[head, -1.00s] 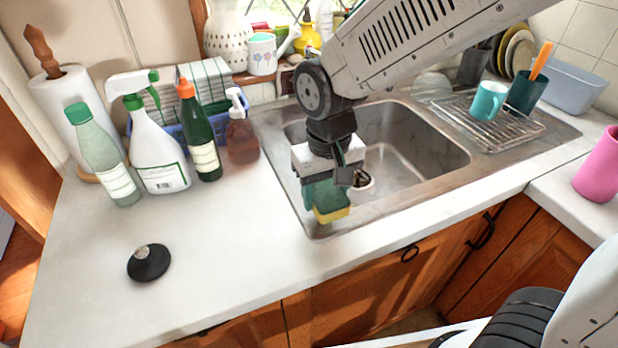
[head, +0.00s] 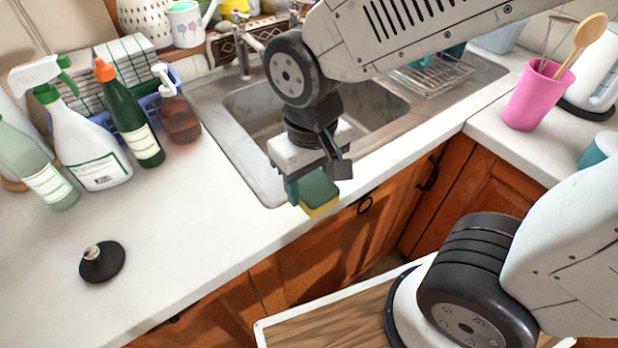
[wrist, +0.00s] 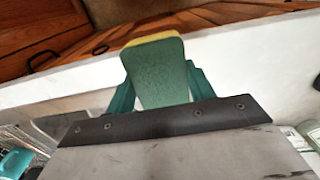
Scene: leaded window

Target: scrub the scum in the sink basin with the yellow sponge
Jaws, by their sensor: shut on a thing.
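My gripper (head: 303,190) is shut on the sponge (head: 320,194), which has a green layer and a yellow layer. In the wrist view the sponge (wrist: 160,75) stands out between the green fingers, its green face toward the camera and its yellow edge at the far end. In the head view the gripper and sponge appear over the front edge of the sink, with the sponge overlapping the counter's front edge and the cabinet face. The sink basin (head: 375,105) is partly hidden by my arm. I cannot make out any scum in it.
A black plunger-like stopper (head: 102,262) lies on the open counter at left. Bottles, among them a white spray bottle (head: 85,150) and a soap dispenser (head: 178,112), stand left of the sink. A wire rack (head: 432,75) is on the drainboard; a pink cup (head: 537,98) stands at right.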

